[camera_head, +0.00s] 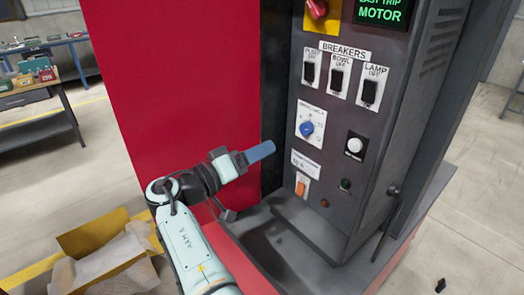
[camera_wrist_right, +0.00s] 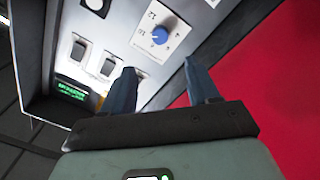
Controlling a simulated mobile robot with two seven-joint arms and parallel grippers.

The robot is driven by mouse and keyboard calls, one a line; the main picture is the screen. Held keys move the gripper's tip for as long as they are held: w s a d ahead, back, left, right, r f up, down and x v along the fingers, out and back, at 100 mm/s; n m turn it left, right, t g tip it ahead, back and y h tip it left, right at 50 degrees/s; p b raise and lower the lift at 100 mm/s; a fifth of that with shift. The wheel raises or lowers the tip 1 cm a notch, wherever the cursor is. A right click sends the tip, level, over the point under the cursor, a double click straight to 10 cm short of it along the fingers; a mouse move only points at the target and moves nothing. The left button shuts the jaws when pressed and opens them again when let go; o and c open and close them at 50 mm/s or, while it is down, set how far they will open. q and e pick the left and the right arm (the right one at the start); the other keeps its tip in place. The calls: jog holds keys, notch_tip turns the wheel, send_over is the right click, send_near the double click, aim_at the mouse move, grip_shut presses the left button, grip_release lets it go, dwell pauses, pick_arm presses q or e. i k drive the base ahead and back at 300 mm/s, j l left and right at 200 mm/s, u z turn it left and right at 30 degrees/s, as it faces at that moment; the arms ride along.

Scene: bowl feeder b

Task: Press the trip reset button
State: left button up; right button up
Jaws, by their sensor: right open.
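The dark control panel (camera_head: 325,115) carries a white round button (camera_head: 355,145) on a black plate, right of a blue knob (camera_head: 306,128). The label under this button is too small to read, so I cannot be certain it is the trip reset button. A smaller dark button (camera_head: 345,185) sits below it. My right gripper (camera_head: 262,152) is left of the panel, apart from the buttons. In the right wrist view its two blue fingers (camera_wrist_right: 159,65) are spread with nothing between them. The white button (camera_wrist_right: 95,4) shows there at the top edge. My left gripper is not in view.
Three breaker switches (camera_head: 340,75), a red rotary switch (camera_head: 317,9) and a green-lettered display (camera_head: 382,12) are higher on the panel. An orange rocker switch (camera_head: 301,188) is low. A red panel (camera_head: 170,80) stands left. An open cardboard box (camera_head: 105,245) is on the floor.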

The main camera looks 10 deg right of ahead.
aim_at(355, 145)
jog(key=k+j, duration=0.15)
jog(key=j, duration=0.15)
jog(key=k+j, duration=0.1)
jog(key=j, duration=0.25)
jog(key=k+j, duration=0.15)
jog(key=j, duration=0.15)
jog(key=k+j, duration=0.15)
jog(key=j, duration=0.15)
